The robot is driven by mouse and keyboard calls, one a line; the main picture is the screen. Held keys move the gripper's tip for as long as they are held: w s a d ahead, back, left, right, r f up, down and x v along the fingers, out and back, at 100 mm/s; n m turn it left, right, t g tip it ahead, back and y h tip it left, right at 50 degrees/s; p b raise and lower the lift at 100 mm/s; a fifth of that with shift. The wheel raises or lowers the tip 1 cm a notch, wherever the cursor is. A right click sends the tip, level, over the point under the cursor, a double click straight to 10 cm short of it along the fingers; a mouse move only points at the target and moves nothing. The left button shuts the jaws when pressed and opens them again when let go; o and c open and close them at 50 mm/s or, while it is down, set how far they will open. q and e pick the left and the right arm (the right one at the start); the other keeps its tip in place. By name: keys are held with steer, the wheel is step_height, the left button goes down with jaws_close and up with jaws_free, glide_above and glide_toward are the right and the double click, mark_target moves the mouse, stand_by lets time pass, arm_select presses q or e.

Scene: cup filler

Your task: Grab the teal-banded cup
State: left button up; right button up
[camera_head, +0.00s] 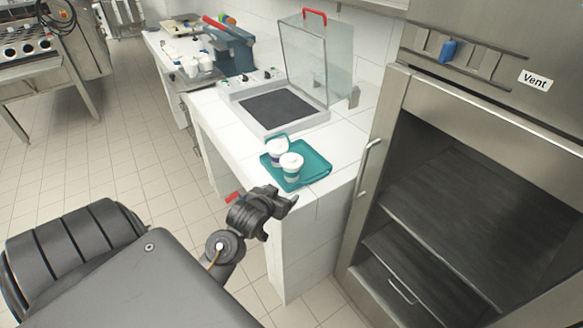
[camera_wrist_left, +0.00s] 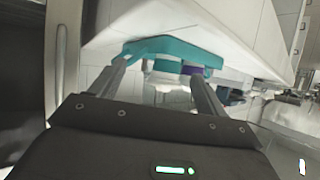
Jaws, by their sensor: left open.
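The teal-banded cup (camera_head: 291,165) is white with a white lid and stands upright on a teal tray (camera_head: 318,172) on the white counter. A purple-banded cup (camera_head: 277,149) stands just behind it on the tray. My left gripper (camera_head: 283,208) is open and empty, in front of the tray near the counter's front edge, apart from both cups. In the left wrist view, which looks upside down, the teal-banded cup (camera_wrist_left: 164,80) shows between the two fingers, beyond the tips, with the purple band (camera_wrist_left: 192,70) beside it. My right gripper is out of view.
Behind the tray is a grey appliance (camera_head: 270,108) with a dark plate and a raised clear lid (camera_head: 318,60). A steel cabinet (camera_head: 470,180) with open shelves stands at the right. More white cups (camera_head: 198,66) stand farther back. Open tiled floor lies left of the counter.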

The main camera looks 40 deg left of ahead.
mark_target(287, 169)
arm_select(q)
steer(key=shift+n+t+y, duration=0.4)
steer(key=shift+t, duration=0.3)
steer(key=w+a+r, duration=0.2)
steer(key=a+r, duration=0.1)
steer(key=shift+w, duration=0.25)
steer(key=p+x, duration=0.1)
steer(key=x, duration=0.4)
steer(key=shift+w+a+f, duration=0.1)
steer(key=shift+w, duration=0.55)
steer(key=p+x, duration=0.1)
steer(key=x, duration=0.2)
steer(key=shift+w+p, duration=0.25)
steer(key=shift+p, duration=0.05)
steer(key=shift+w+a+f, duration=0.2)
steer(key=shift+w+f, duration=0.1)
steer(key=shift+w, duration=0.1)
steer(key=c, duration=0.8)
